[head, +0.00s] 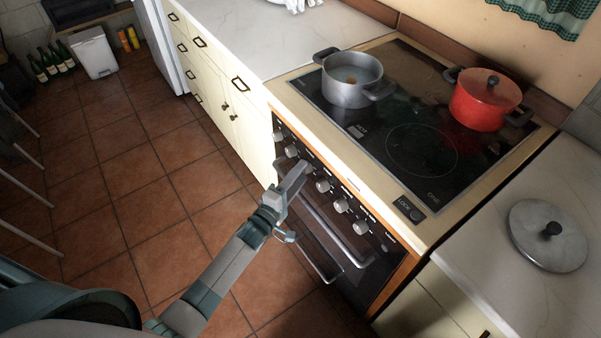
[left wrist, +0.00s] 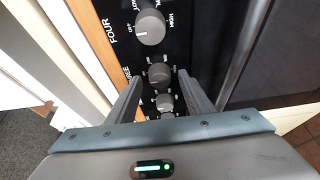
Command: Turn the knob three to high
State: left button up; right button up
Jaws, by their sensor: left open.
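Knob three (left wrist: 159,74) is a round grey knob on the oven's black front panel. In the left wrist view it lies between the two fingertips of my left gripper (left wrist: 158,78), which is open. I cannot tell whether either finger touches it. Its pale mark seems to point left, towards the off side, but is small. Knob four (left wrist: 150,27), with its mark to the lower left, is above it in that view. In the head view my left gripper (head: 302,168) is at the knob row and hides knob three. My right gripper is not in view.
A silver pot (head: 351,88) and a lidded red pot (head: 483,102) stand on the black hob (head: 421,150). Other knobs (head: 323,185) sit close beside my gripper. The oven handle (head: 335,232) runs below the panel. A loose lid (head: 549,236) lies on the right counter.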

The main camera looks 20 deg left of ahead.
pick_arm(q)
jog(key=shift+w+d, duration=0.15)
jog(key=shift+w, duration=0.25)
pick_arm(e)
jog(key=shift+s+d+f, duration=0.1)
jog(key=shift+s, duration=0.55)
pick_arm(q)
jog(key=c, duration=1)
jog(key=shift+c, duration=0.2)
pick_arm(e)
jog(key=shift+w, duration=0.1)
